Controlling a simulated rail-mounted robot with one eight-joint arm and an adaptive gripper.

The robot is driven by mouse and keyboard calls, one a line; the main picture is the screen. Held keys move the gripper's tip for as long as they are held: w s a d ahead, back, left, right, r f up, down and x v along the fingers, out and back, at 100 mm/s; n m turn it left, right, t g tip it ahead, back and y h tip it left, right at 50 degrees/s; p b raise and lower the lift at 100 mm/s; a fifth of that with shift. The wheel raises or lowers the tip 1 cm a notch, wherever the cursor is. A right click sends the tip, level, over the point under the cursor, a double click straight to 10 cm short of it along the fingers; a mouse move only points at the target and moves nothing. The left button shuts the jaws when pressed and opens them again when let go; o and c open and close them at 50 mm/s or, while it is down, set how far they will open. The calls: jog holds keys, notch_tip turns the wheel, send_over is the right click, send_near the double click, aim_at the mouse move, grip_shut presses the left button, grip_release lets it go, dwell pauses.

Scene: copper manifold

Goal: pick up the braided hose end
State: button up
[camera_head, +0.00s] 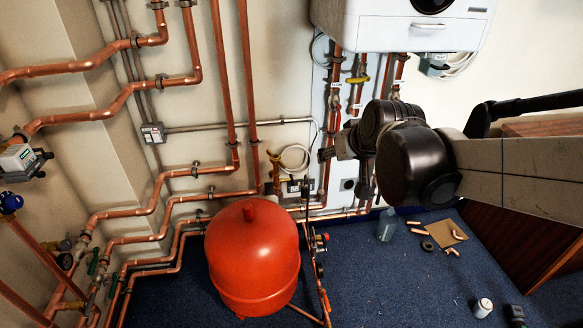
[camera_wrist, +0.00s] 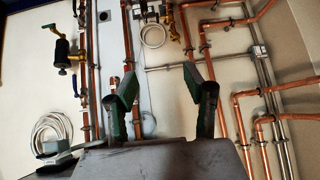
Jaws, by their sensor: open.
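My gripper (camera_head: 330,154) is in front of the wall to the right of the copper risers in the head view. In the wrist view its two dark green fingers (camera_wrist: 162,82) stand apart, with nothing visible between them. I cannot pick out the braided hose end with certainty. A pale coiled line (camera_head: 295,157) hangs on the wall just left of my gripper. It shows beyond the fingers at the top of the wrist view (camera_wrist: 153,34). I cannot tell whether it is braided or where its end lies.
A red vessel (camera_head: 252,262) stands on the blue floor, below and left of my gripper. Copper pipes (camera_head: 222,75) run along the wall. A white boiler (camera_head: 415,28) hangs above. Loose fittings lie on a brown sheet (camera_head: 446,234) on the floor at the right.

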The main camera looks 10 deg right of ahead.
aim_at(305, 195)
jog(key=w+d+f+t+y+b, duration=0.15)
jog(key=w+f+b, duration=0.45)
jog(key=w+f, duration=1.55)
jog(key=w+d+f+t+b, duration=0.15)
jog(key=w+f, duration=0.25)
jog(key=f, duration=0.9)
jog(key=w+d+f+t+b, duration=0.1)
jog(key=w+f+b, duration=0.25)
jog(key=f, duration=0.85)
jog(key=shift+n+h, duration=0.35)
jog(key=shift+n, duration=0.05)
jog(key=b+x, duration=0.1)
jog(key=x, duration=0.7)
jog(key=shift+w+a, duration=0.1)
jog(key=shift+w, duration=0.1)
jog(key=b+x, duration=0.1)
jog(key=x, duration=0.2)
jog(key=b+x, duration=0.1)
jog(key=x, duration=0.1)
jog(key=shift+a+b, duration=0.3)
jog(key=shift+b, duration=0.05)
jog(key=shift+w+a+f, duration=0.1)
jog(key=shift+w, duration=0.5)
